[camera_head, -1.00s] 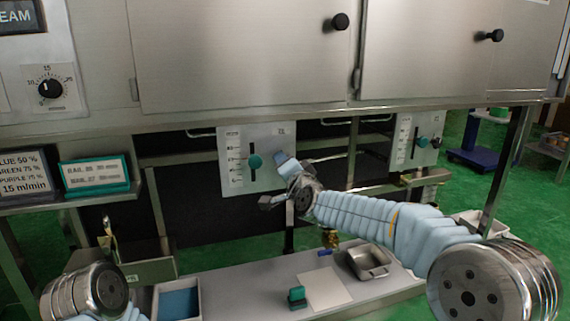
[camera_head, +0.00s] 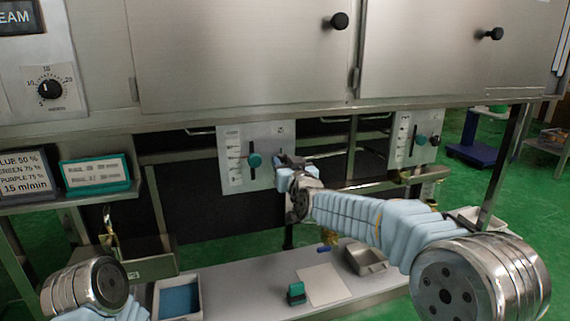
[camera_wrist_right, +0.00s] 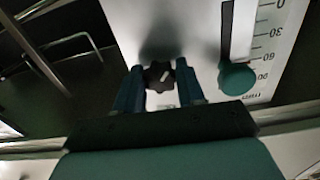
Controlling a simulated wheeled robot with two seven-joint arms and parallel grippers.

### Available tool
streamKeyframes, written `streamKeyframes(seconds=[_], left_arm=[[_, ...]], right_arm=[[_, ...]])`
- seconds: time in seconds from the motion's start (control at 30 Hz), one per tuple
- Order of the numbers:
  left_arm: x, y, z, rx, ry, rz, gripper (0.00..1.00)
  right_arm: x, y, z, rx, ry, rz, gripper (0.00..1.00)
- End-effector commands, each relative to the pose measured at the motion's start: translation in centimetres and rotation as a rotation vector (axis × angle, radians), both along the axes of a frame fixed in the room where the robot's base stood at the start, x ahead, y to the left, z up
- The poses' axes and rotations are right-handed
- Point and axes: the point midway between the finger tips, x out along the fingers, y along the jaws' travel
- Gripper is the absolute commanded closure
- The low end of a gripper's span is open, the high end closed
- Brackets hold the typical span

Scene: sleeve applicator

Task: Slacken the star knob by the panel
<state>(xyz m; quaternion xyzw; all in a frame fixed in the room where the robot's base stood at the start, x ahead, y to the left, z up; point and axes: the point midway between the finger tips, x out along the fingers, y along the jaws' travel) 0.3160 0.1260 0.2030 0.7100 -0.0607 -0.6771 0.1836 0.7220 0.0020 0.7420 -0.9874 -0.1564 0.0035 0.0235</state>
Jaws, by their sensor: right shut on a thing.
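The star knob (camera_wrist_right: 159,76) is black with several lobes and a white pointer mark. It sits on the pale panel (camera_head: 268,140) under the cabinets, right of a teal slider knob (camera_head: 254,161). In the head view my right gripper (camera_head: 283,164) is up against the panel and hides most of the star knob. In the right wrist view my right gripper (camera_wrist_right: 160,88) has one blue finger on each side of the knob and is shut on it. The teal slider knob (camera_wrist_right: 237,77) is just right of the fingers there. My left gripper is out of view; only part of that arm shows.
Steel cabinets with black knobs (camera_head: 339,20) overhang the panel. A second panel (camera_head: 408,140) is further right. Below lies a bench (camera_head: 240,283) with a steel pan (camera_head: 366,258), a white sheet (camera_head: 322,284) and a blue-lined tray (camera_head: 178,298).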

Motion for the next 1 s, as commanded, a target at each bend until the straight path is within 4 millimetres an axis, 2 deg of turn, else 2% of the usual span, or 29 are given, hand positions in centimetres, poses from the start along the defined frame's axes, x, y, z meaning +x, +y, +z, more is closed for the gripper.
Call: streamKeyframes(seconds=[0.6,1.0], left_arm=[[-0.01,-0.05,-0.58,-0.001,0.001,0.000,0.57],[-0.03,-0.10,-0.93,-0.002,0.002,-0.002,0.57]], right_arm=[[0.03,-0.08,-0.39,-0.518,-0.162,0.002,0.92],[0.04,-0.12,-0.36,-0.681,-0.213,0.003,0.92]])
